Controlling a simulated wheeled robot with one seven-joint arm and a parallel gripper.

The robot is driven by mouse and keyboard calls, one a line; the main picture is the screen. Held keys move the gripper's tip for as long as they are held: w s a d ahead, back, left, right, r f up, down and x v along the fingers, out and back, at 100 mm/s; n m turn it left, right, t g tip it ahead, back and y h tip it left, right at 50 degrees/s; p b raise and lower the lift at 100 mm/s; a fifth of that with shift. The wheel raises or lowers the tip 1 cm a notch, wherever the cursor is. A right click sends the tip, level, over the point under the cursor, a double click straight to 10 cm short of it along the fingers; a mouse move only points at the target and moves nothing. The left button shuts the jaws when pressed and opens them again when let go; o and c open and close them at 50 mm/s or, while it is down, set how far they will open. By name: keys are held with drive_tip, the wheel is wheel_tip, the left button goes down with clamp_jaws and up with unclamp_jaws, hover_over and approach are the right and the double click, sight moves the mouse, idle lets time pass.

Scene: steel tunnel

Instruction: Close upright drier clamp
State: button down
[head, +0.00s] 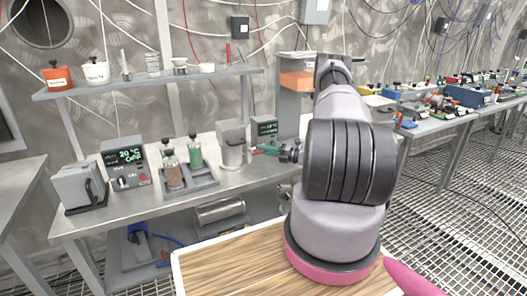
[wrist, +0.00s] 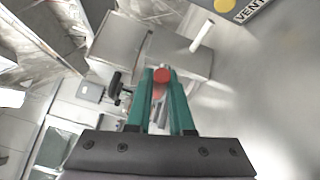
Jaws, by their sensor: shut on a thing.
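The upright drier (head: 233,145) is a grey metal unit standing on the bench, right of the small bottles. In the wrist view its grey metal body (wrist: 120,40) fills the upper middle. My gripper (head: 256,149) reaches in from the right at the drier's right side. In the wrist view my gripper's green fingers (wrist: 161,86) are close together, shut on a red-tipped clamp handle (wrist: 162,75). The fingers hide most of the handle and the clamp's latch, so I cannot tell whether the clamp is fully closed.
A black knob (wrist: 115,88) is left of my fingers, and a pale rod (wrist: 201,36) is up right. A tray with bottles (head: 190,175), a display unit (head: 126,163) and a grey box (head: 80,187) stand left on the bench. A shelf (head: 150,82) runs above.

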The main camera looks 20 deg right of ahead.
sight(254, 152)
idle(0.4)
drive_tip(key=r+n+h, duration=0.1)
drive_tip(key=n+g+h, duration=0.1)
drive_tip(key=n, duration=0.1)
drive_tip(key=shift+a+r+g, duration=0.3)
drive_tip(key=shift+a+r, duration=0.05)
drive_tip(key=shift+r, duration=0.05)
drive_tip(key=n+h, duration=0.1)
drive_tip(key=a+r+g+h, duration=0.1)
drive_tip(key=h, duration=0.1)
drive_tip(key=shift+n, duration=0.4)
drive_tip(key=a+n+h, duration=0.1)
drive_tip(key=r+n+h, duration=0.1)
drive_tip(key=h, duration=0.1)
drive_tip(key=shift+s+a+g, duration=0.1)
drive_tip(key=shift+a+g, duration=0.25)
drive_tip(key=shift+g, duration=0.05)
drive_tip(key=shift+a+n+h, duration=0.3)
drive_tip(key=shift+n+h, duration=0.1)
drive_tip(key=shift+h, duration=0.3)
drive_tip(key=shift+a+n+h, duration=0.3)
drive_tip(key=shift+n+h, duration=0.1)
drive_tip(key=shift+h, duration=0.3)
drive_tip(key=c, duration=0.8)
unclamp_jaws()
drive_tip(key=v, duration=1)
drive_tip(key=shift+s+r, duration=0.3)
